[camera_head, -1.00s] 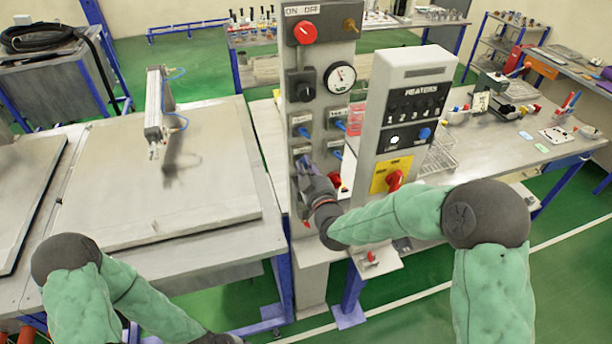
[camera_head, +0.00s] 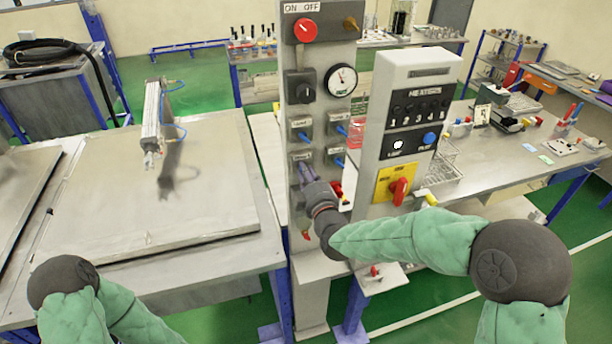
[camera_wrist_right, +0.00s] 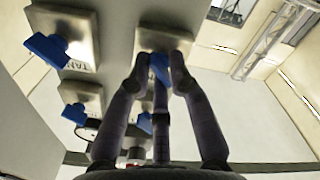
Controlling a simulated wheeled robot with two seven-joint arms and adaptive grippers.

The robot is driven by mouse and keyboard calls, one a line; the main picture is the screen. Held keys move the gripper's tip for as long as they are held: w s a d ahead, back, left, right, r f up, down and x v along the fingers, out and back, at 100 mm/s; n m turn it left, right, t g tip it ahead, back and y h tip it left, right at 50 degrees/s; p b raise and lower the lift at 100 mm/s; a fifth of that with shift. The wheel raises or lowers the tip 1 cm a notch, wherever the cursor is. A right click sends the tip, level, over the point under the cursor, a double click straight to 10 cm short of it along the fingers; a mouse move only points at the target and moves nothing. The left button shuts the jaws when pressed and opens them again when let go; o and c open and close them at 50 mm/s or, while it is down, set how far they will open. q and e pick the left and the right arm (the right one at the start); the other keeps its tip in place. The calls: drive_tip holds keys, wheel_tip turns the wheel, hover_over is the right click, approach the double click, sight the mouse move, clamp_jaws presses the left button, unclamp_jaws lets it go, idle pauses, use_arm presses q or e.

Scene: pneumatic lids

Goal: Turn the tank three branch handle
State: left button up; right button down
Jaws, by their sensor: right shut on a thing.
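The grey control panel (camera_head: 318,84) carries several square plates with blue branch handles. My right gripper (camera_head: 303,172) is at the lower left plate (camera_head: 299,157) in the head view. Other blue handles (camera_wrist_right: 47,48) stand free at the left of that view. My left gripper is out of view; only part of its arm shows at lower left.
A grey heaters box (camera_head: 412,110) with a red knob on a yellow plate (camera_head: 390,183) stands right of the panel, close to my right forearm. A red knob (camera_head: 306,30) and a gauge (camera_head: 341,79) sit higher on the panel. A metal lid (camera_head: 150,200) lies at left.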

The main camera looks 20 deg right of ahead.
drive_tip(key=shift+d+r, duration=0.1)
drive_tip(key=shift+r, duration=0.1)
drive_tip(key=c, duration=1.3)
unclamp_jaws()
drive_tip(key=shift+s+f, duration=0.1)
drive_tip(key=s, duration=1.1)
drive_tip(key=shift+s+d, duration=0.25)
drive_tip(key=shift+s, duration=0.15)
